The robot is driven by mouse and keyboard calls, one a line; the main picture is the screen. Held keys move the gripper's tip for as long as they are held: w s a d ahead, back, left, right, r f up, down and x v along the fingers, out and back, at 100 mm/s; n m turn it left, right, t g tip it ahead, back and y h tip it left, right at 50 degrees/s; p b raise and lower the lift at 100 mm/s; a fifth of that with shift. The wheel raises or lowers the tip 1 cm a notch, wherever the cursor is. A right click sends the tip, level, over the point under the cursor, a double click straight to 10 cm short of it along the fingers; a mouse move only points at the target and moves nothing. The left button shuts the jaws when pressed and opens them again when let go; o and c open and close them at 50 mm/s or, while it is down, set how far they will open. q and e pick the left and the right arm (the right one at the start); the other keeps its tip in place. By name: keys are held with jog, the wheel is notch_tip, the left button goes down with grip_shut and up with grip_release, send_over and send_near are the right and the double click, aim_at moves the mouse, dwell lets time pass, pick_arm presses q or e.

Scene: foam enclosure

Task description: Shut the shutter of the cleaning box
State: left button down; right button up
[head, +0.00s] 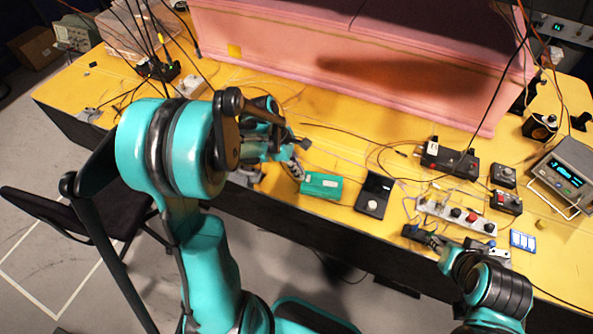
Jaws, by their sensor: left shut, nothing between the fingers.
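A flat green box (321,186), which I take to be the cleaning box, lies near the front edge of the yellow table. Its shutter is too small to make out. My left gripper (299,153) is shut and empty, just above and left of the green box in the picture. I cannot tell whether it touches the box. My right gripper (418,236) is low at the table's front edge, right of the box, and its fingers are too small to read.
A black box with a white knob (373,195) lies right of the green box. A power strip (456,214), a black device (449,160) and a grey meter (565,176) stand farther right. Thin cables cross the table. A pink foam enclosure (350,60) stands behind.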

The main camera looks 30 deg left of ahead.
aim_at(320, 181)
pick_arm(q)
jog(key=shift+d, duration=0.1)
jog(key=d, duration=0.2)
jog(key=w+d, duration=0.1)
jog(key=d, duration=0.2)
jog(key=shift+w+d, duration=0.2)
jog(key=shift+a, duration=0.1)
pick_arm(e)
jog(key=shift+f, duration=0.3)
